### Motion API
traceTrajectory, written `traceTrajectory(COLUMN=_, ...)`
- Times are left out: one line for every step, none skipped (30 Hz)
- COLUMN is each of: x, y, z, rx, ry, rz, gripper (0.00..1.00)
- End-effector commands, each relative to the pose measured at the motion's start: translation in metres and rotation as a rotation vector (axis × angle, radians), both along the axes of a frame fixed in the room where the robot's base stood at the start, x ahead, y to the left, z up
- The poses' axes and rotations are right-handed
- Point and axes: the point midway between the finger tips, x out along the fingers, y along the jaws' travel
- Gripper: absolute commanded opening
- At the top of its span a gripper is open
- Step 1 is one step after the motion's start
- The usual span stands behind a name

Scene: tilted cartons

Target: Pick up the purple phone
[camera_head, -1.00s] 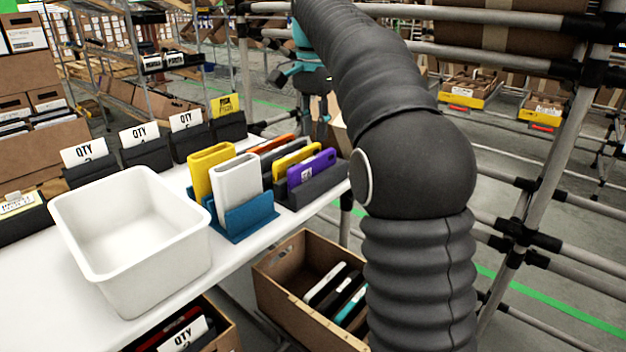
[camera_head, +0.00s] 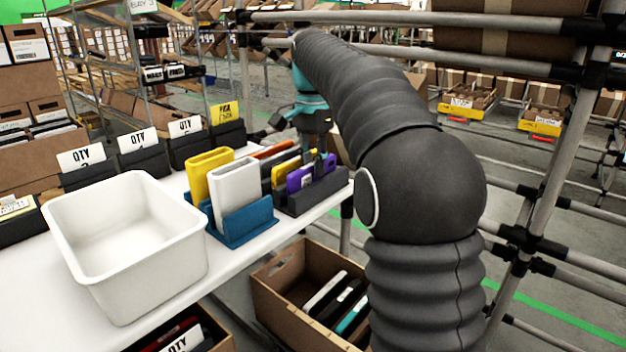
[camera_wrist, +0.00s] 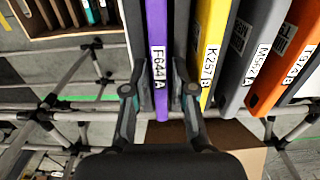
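The purple phone (camera_head: 299,177) stands upright in a dark grey holder (camera_head: 320,191) at the table's right end. In the wrist view, the purple phone (camera_wrist: 160,45) carries a white label reading F644A. My gripper (camera_head: 319,158) is over the holder; in the wrist view its two fingers (camera_wrist: 159,95) stand on either side of the purple phone. The fingers look apart, with small gaps beside the phone. A yellow phone (camera_wrist: 211,50) stands close beside the right finger.
Grey and orange phones (camera_wrist: 286,60) stand further right in the wrist view. A white bin (camera_head: 125,275) and a blue holder (camera_head: 246,222) with yellow and white items are on the table. A carton (camera_head: 285,305) sits below the table edge.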

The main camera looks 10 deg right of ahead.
Motion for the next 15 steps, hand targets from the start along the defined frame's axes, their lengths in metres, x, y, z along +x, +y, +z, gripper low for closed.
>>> traceTrajectory(x=0.0000, y=0.0000, z=0.0000, rx=0.000, ry=0.000, rz=0.000, gripper=0.08)
traceTrajectory(x=0.0000, y=0.0000, z=0.0000, rx=0.000, ry=0.000, rz=0.000, gripper=0.01)
traceTrajectory(x=0.0000, y=0.0000, z=0.0000, rx=0.000, ry=0.000, rz=0.000, gripper=0.00)
traceTrajectory(x=0.0000, y=0.0000, z=0.0000, rx=0.000, ry=0.000, rz=0.000, gripper=0.00)
traceTrajectory(x=0.0000, y=0.0000, z=0.0000, rx=0.000, ry=0.000, rz=0.000, gripper=0.00)
traceTrajectory(x=0.0000, y=0.0000, z=0.0003, rx=0.000, ry=0.000, rz=0.000, gripper=0.00)
traceTrajectory(x=0.0000, y=0.0000, z=0.0004, rx=0.000, ry=0.000, rz=0.000, gripper=0.00)
traceTrajectory(x=0.0000, y=0.0000, z=0.0003, rx=0.000, ry=0.000, rz=0.000, gripper=0.00)
traceTrajectory(x=0.0000, y=0.0000, z=0.0003, rx=0.000, ry=0.000, rz=0.000, gripper=0.00)
traceTrajectory(x=0.0000, y=0.0000, z=0.0003, rx=0.000, ry=0.000, rz=0.000, gripper=0.00)
traceTrajectory(x=0.0000, y=0.0000, z=0.0003, rx=0.000, ry=0.000, rz=0.000, gripper=0.00)
traceTrajectory(x=0.0000, y=0.0000, z=0.0005, rx=0.000, ry=0.000, rz=0.000, gripper=0.00)
traceTrajectory(x=0.0001, y=-0.0001, z=0.0010, rx=0.000, ry=0.000, rz=0.000, gripper=0.00)
traceTrajectory(x=0.0001, y=0.0000, z=0.0016, rx=0.000, ry=0.000, rz=0.000, gripper=0.00)
traceTrajectory(x=0.0001, y=0.0000, z=0.0031, rx=0.000, ry=0.000, rz=0.000, gripper=0.00)
